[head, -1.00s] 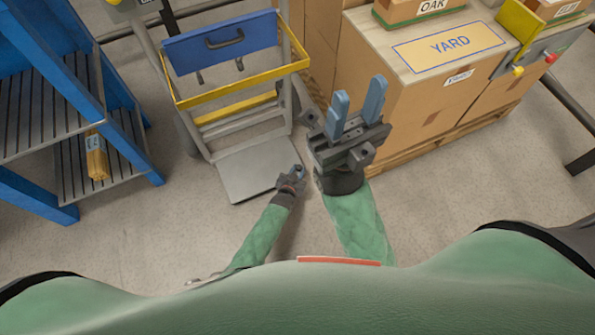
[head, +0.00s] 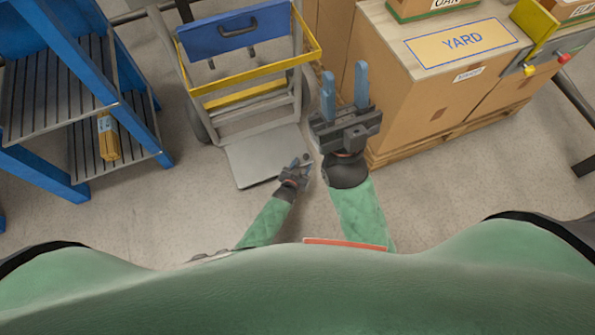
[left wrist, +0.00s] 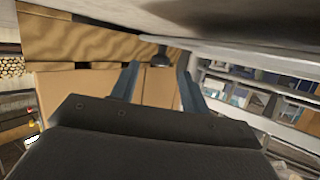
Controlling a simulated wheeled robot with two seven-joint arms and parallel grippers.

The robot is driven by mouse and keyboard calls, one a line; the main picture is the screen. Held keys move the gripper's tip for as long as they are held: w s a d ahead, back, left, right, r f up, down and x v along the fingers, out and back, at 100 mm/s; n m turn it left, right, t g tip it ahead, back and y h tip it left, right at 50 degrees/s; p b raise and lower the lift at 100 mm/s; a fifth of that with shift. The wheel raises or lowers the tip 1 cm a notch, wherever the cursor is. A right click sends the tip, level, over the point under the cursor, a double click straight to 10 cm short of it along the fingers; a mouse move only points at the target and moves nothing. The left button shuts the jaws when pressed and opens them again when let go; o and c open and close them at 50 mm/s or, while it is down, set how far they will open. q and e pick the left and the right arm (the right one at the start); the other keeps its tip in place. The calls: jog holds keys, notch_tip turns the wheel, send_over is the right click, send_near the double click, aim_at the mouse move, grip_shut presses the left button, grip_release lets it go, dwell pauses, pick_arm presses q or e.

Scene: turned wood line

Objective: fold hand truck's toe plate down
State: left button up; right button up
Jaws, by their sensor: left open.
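The hand truck (head: 245,102) stands upright, with a grey frame, a yellow hoop and a blue panel with a handle. Its grey toe plate (head: 262,155) sticks out from the bottom toward me; its exact tilt is hard to tell from above. My left gripper (head: 302,164) is low at the plate's near right edge; contact is unclear. In the left wrist view its fingers (left wrist: 160,83) are apart with nothing between them, and a grey surface, maybe the plate's underside, spans the top. My right gripper (head: 345,86) is raised to the right of the truck, its two blue fingers apart and empty.
A blue rack (head: 137,130) with slatted shelves stands at left, a yellow bundle (head: 108,138) on its lower shelf. Large cartons (head: 420,95) on a pallet, topped by a YARD sign (head: 462,40), stand at right. The floor (head: 450,200) at the front right is clear.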

pick_arm(q)
jog(key=shift+p+v, duration=0.75)
jog(key=shift+v, duration=0.45)
jog(key=shift+p+v, duration=0.65)
jog(key=shift+v, duration=0.3)
pick_arm(e)
jog(key=w+a+f+g+h, duration=0.1)
jog(key=w+f+g, duration=0.2)
jog(key=f, duration=0.5)
jog(key=w+a+f+m+g+h, duration=0.1)
jog(key=w+f+g, duration=0.3)
jog(key=f, duration=0.5)
jog(key=w+a+f+g+h, duration=0.2)
jog(key=w+f+g, duration=0.2)
jog(key=f, duration=0.5)
jog(key=shift+a+f, duration=0.2)
pick_arm(q)
jog(key=shift+r, duration=0.15)
